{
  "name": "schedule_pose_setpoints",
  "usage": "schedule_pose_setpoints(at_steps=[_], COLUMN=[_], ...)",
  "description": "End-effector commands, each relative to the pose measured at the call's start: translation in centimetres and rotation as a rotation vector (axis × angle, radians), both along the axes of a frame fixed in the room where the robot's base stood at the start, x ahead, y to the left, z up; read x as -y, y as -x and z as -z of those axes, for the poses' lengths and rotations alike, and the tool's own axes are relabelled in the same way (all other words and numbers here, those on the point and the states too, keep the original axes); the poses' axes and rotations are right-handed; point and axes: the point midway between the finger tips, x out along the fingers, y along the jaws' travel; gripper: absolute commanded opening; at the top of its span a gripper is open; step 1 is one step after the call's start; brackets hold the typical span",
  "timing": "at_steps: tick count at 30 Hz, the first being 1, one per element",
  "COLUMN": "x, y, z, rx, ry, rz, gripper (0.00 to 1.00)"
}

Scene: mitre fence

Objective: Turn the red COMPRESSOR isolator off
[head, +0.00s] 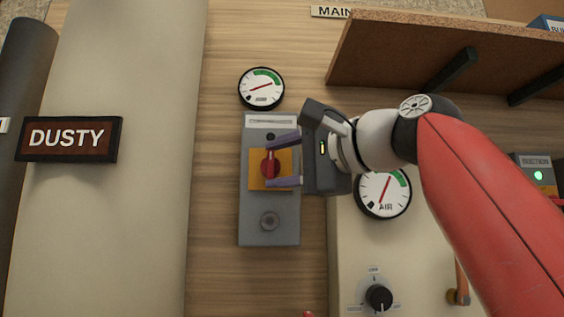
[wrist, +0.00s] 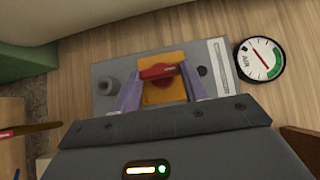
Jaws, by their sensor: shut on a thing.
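The red isolator handle (head: 270,164) sits on a yellow plate (head: 256,169) on a grey wall box (head: 269,212). In the head view the handle stands roughly upright. My gripper (head: 272,163) comes from the right, with one finger above and one below the handle. In the wrist view the red handle (wrist: 157,71) spans between the two fingers of my gripper (wrist: 160,75), which is shut on its ends. The white label at the box's top is too small to read.
A round gauge (head: 261,88) hangs just above the box. An AIR gauge (head: 383,193) and a black knob (head: 379,297) are on a cream cabinet at right. A brown shelf (head: 440,57) juts out above. A DUSTY sign (head: 69,139) is on a wide duct at left.

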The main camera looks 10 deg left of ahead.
Motion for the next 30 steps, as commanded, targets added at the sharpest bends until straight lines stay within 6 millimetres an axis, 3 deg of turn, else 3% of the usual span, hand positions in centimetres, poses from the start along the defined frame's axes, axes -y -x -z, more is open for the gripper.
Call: schedule_pose_setpoints(at_steps=[4, 5, 9, 20, 30], x=[0.0, 0.0, 0.0, 0.5, 5.2], y=[0.0, 0.0, 0.0, 0.2, 3.0], z=[0.0, 0.1, 0.1, 0.1, 0.1], rx=[0.002, 0.002, 0.001, 0.000, 0.001], ry=[0.003, 0.003, 0.003, 0.001, 0.003], rz=[0.001, 0.002, 0.001, 0.002, 0.007], gripper=[0.21, 0.47, 0.65, 0.66, 0.66])
